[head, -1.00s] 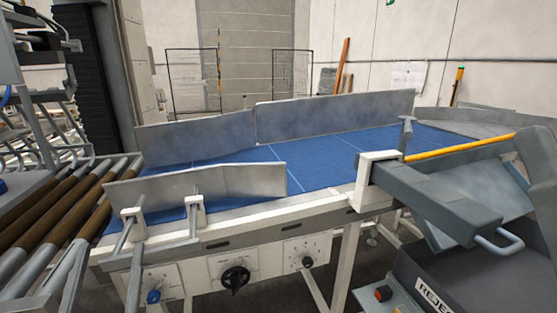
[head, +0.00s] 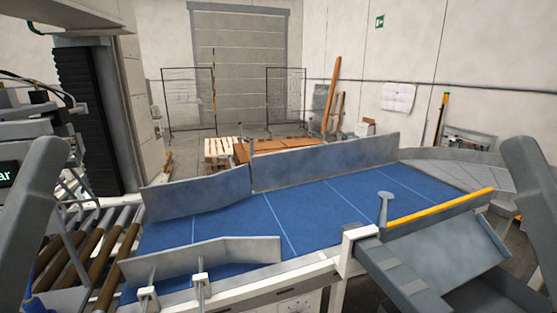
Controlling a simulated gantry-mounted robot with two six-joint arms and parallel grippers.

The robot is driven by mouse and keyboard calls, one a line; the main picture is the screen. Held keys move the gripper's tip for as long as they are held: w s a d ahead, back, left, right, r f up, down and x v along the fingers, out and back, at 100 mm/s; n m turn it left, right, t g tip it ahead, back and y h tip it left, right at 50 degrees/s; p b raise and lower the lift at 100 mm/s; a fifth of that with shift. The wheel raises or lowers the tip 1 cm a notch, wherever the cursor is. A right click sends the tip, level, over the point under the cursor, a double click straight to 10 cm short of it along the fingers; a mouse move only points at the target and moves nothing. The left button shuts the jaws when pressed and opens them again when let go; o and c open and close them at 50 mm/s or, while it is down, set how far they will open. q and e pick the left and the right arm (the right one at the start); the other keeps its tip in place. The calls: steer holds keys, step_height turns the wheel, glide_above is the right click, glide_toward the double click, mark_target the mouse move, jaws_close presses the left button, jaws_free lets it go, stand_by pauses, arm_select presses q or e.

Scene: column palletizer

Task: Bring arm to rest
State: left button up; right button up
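Neither of my grippers is in view. A grey link of my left arm (head: 28,205) rises at the left edge of the head view. A matching grey link of my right arm (head: 542,185) stands at the right edge. Both links are upright and tilted, with their lower ends cut off by the frame. Nothing held can be seen.
A blue conveyor belt (head: 310,215) with metal side guides (head: 330,162) crosses the middle and is empty. Rollers (head: 105,262) lie at the left. A grey chute (head: 440,255) with a yellow edge is at the right. A wooden pallet (head: 220,150) stands behind.

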arm_select(q)
step_height(320, 180, up, 15)
steer(key=p, duration=1.1)
arm_select(e)
step_height(320, 180, up, 15)
stand_by(0.4)
